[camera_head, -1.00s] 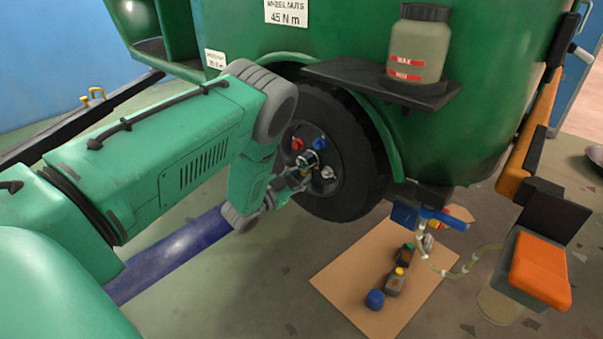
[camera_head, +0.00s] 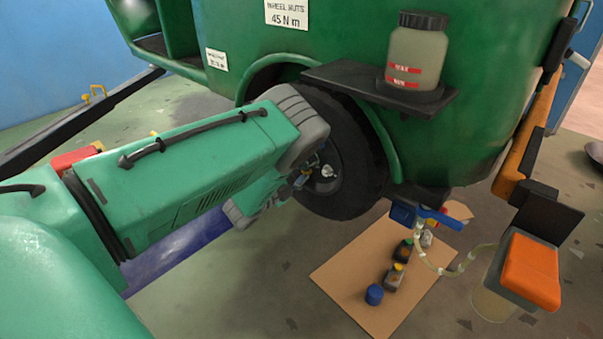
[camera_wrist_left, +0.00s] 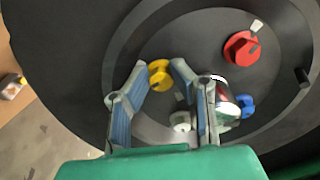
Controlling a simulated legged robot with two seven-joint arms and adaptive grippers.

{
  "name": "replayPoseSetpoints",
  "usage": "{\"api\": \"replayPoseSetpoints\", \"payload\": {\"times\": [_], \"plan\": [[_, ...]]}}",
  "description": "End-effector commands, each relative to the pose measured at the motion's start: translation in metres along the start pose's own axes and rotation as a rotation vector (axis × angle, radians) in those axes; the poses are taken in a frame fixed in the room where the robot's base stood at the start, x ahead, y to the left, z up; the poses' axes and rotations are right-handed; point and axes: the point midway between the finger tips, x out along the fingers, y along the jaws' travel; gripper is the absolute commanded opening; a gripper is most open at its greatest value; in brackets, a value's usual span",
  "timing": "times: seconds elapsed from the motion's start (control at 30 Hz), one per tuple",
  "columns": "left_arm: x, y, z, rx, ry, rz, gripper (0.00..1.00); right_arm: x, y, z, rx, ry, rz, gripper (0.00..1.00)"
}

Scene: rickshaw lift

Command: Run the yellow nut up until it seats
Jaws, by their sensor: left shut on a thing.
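The yellow nut (camera_wrist_left: 160,74) shows in the left wrist view between the fingertips of my left gripper (camera_wrist_left: 162,68), on the dark wheel hub. My left gripper is shut on it; how far the nut is seated cannot be told. In the head view my left gripper (camera_head: 302,180) is at the wheel (camera_head: 352,160), mostly hidden by my wrist, and the yellow nut is hidden there. A red nut (camera_wrist_left: 241,48), a blue nut (camera_wrist_left: 246,105) and a whitish nut (camera_wrist_left: 181,121) show around the hub. My right gripper is not in view.
A shelf (camera_head: 330,78) with a capped jar (camera_head: 416,55) juts from the green body above the wheel. A cardboard sheet (camera_head: 345,280) with small bottles lies on the floor. An orange-topped container (camera_head: 530,270) stands at right. A silver and red part (camera_wrist_left: 226,93) sits beside my right-hand finger.

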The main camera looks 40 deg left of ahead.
Motion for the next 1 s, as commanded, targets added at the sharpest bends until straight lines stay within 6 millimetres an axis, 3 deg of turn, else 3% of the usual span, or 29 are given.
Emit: {"api": "replayPoseSetpoints", "payload": {"times": [0.4, 0.97, 1.0], "plan": [[-0.004, 0.0034, 0.0026, 0.194, -0.007, 0.011, 0.0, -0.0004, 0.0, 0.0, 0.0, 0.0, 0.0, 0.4], [-0.0047, 0.0035, 0.0037, 0.221, -0.01, 0.012, 0.0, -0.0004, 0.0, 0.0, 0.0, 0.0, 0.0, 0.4], [-0.0048, 0.0036, 0.0037, 0.221, -0.01, 0.013, 0.3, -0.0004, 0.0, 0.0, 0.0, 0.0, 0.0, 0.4]]}}
